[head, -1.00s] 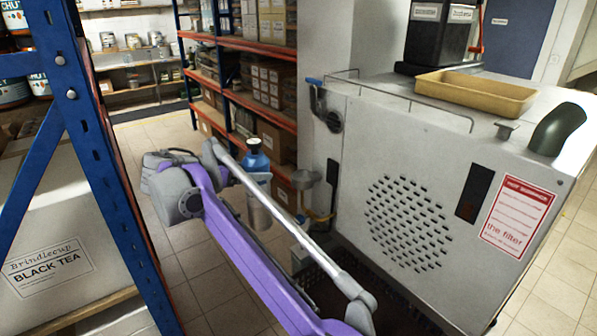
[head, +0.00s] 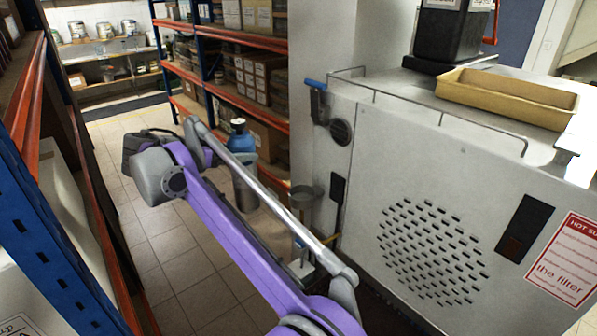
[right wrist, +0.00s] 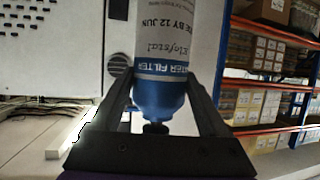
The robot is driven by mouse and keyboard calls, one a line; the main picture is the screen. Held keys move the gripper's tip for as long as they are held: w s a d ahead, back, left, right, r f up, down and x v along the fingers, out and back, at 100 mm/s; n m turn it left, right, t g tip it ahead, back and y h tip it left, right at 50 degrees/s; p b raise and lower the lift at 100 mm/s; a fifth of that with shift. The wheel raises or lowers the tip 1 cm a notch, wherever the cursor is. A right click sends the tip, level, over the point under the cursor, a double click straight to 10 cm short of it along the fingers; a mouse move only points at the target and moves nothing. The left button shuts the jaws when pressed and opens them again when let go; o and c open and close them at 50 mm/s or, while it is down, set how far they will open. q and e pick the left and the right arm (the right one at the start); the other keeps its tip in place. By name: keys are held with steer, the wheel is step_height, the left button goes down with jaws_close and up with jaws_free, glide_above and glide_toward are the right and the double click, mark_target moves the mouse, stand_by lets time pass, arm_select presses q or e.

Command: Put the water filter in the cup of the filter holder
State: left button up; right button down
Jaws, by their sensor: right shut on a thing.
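The water filter (head: 239,142) has a blue end with a small dark tip and a pale body. My arm hides the holder's lower part in places. My left gripper is out of view.
The large pale machine (head: 365,190) with a round vent fills the right side, with a tan tray (head: 510,97) on top. A blue-and-orange rack (head: 45,230) stands close at left. Shelves with boxes (head: 250,70) stand behind. Tiled floor (head: 110,160) is clear between them.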

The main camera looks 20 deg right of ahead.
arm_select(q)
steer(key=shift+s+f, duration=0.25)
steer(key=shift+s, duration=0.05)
arm_select(e)
steer(key=w+d+f, duration=0.1)
steer(key=w+d, duration=0.2)
steer(key=d, duration=0.5)
steer(key=w+d+f, duration=0.1)
steer(key=w+d, duration=0.2)
steer(key=d, duration=0.6)
steer(key=shift+w, duration=0.35)
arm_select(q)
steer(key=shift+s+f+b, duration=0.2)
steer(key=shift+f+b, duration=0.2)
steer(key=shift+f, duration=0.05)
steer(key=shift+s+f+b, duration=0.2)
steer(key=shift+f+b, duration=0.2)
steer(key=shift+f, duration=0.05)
arm_select(e)
steer(key=f, duration=0.4)
steer(key=shift+w+d+f, duration=0.1)
steer(key=shift+d+f, duration=0.15)
steer(key=shift+f, duration=0.15)
steer(key=shift+w+f, duration=0.1)
jaws_free()
